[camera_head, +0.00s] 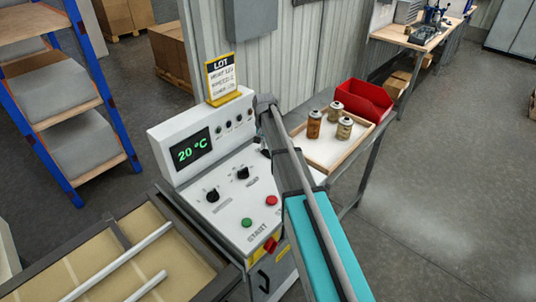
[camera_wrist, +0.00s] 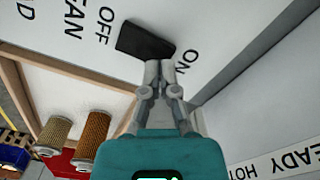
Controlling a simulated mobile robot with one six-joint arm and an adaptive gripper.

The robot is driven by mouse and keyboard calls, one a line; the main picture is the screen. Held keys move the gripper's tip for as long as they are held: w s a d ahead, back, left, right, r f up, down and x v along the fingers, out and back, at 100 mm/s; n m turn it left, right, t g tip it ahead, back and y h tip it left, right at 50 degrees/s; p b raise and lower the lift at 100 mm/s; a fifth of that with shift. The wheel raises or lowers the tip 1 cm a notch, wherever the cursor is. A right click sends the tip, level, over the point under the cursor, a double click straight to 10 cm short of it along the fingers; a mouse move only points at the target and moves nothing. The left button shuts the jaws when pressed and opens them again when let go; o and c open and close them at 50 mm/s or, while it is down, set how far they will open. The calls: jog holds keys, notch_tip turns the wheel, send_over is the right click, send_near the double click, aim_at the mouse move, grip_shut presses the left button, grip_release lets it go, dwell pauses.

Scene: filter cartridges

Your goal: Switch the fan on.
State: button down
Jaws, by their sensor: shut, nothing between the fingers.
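The fan switch (camera_wrist: 143,40) is a black knob or lever on a white panel in the wrist view, between the printed words OFF and ON, with the FAN label beside it. Which setting it is at I cannot tell. My gripper (camera_wrist: 160,66) is shut and empty, its fingertips at the lower edge of the switch on the ON side. Whether they touch it is unclear. In the head view my arm covers the switch and the fingertips. The white control panel (camera_head: 233,187) there has a display (camera_head: 193,148) reading 20 °C.
Two black knobs (camera_head: 243,173), a green button (camera_head: 247,222) and a red button (camera_head: 271,200) are on the panel. A yellow LOT sign (camera_head: 221,79) stands on top. A wooden tray (camera_head: 322,157) with three cartridges (camera_head: 344,128) and a red bin (camera_head: 361,102) lie to the right.

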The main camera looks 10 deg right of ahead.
aim_at(265, 150)
jog(key=shift+f+b, duration=0.7)
dwell(0.6)
jog(key=shift+r+p, duration=3.55)
jog(key=s+n, duration=0.1)
jog(key=s, duration=0.8)
jog(key=s+n, duration=0.2)
jog(key=s, duration=0.8)
jog(key=s+f+n+b, duration=0.1)
jog(key=s, duration=0.8)
jog(key=shift+s+n, duration=0.3)
jog(key=shift+s, duration=0.25)
jog(key=shift+s, duration=0.1)
